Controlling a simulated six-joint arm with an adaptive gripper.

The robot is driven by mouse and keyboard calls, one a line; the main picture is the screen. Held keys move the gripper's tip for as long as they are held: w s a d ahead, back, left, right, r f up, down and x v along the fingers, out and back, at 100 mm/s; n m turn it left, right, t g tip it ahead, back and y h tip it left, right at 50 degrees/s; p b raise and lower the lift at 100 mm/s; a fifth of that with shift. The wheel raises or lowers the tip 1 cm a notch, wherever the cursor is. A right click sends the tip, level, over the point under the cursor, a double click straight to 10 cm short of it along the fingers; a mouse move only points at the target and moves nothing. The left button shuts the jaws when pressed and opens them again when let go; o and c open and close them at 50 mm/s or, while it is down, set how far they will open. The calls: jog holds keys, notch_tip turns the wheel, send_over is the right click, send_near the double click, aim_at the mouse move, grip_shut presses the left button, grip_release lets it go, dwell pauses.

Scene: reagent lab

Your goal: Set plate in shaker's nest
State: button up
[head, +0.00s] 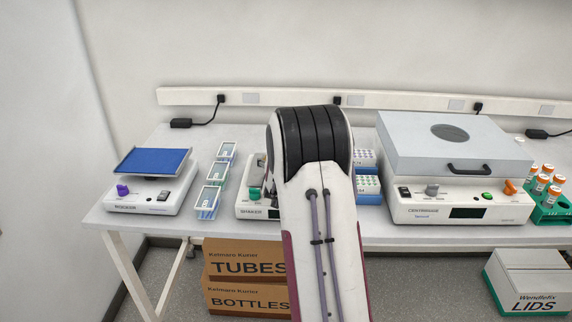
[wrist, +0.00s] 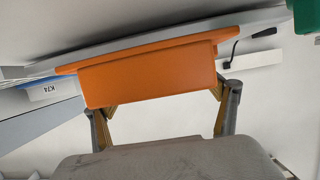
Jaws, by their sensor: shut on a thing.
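In the wrist view, my gripper (wrist: 163,98) is shut on an orange, flat-topped block with a wider rim, which appears to be the plate (wrist: 150,75). One finger is at each side of it. In the head view my arm hides the gripper and the plate. The shaker (head: 256,212) stands on the bench, its left front showing beside my arm with a green knob. Its nest is hidden behind the arm. I cannot tell how far the plate is from the nest.
The rocker (head: 140,198), with a blue platform, is at left, near several small clear-sided boxes (head: 209,202). Right of my arm are blue racks (head: 369,198), the large centrifuge (head: 463,207) and a green tube rack (head: 553,215).

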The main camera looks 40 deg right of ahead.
jog(key=shift+f, duration=0.65)
jog(key=shift+f, duration=0.1)
jog(key=o, duration=1.1)
jog(key=shift+c, duration=0.2)
jog(key=shift+v, duration=6)
